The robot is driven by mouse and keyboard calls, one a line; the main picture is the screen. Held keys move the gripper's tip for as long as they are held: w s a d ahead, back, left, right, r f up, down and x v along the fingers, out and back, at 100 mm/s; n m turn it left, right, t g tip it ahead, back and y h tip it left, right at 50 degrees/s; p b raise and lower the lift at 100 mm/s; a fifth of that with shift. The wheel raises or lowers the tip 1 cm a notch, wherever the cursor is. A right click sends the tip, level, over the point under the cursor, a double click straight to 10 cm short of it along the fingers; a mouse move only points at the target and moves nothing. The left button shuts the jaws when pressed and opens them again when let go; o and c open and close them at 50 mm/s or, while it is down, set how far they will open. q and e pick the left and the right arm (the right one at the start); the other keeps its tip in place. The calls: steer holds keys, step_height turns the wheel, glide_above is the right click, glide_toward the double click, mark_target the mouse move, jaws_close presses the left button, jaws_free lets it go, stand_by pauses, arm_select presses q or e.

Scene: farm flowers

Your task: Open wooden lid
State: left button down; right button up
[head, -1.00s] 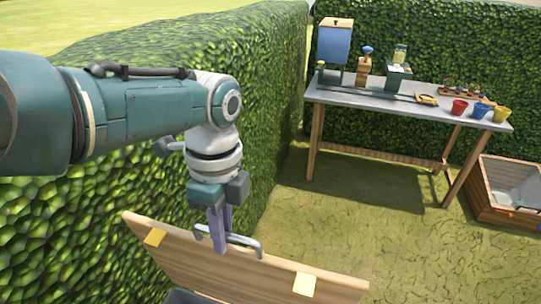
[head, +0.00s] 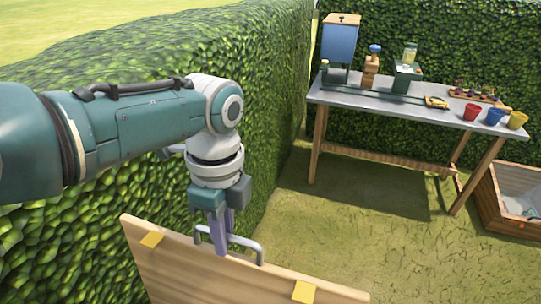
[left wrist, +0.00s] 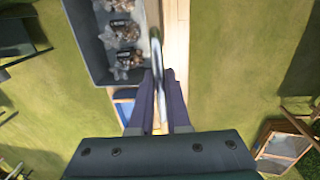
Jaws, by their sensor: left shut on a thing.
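The wooden lid (head: 215,275) stands steeply tilted at the bottom of the head view, with two yellow pieces on its face. A grey bar handle (head: 249,243) is fixed near its upper edge. My left gripper (head: 223,245) points down at the lid's upper edge and is shut on the handle. In the left wrist view, the handle (left wrist: 157,60) runs between the purple fingers (left wrist: 159,80), and the lid shows as a narrow wooden strip (left wrist: 178,45). My right gripper is not in view.
A grey bin (left wrist: 91,45) with several wrapped items lies beside the lid. A hedge (head: 60,215) rises close on the left. A work table (head: 350,97) with pots stands at the back right, and a wooden crate (head: 490,205) sits on the grass. The grass between is clear.

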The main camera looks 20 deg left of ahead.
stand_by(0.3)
arm_select(q)
steer(key=c, duration=0.9)
jaws_free()
steer(key=r, duration=0.1)
steer(key=r+p, duration=0.1)
steer(key=r, duration=0.2)
steer(key=shift+w+r+p, duration=0.25)
steer(key=shift+p, duration=0.1)
steer(key=r, duration=0.5)
steer(key=shift+w+r, duration=0.2)
steer(key=shift+f, duration=0.1)
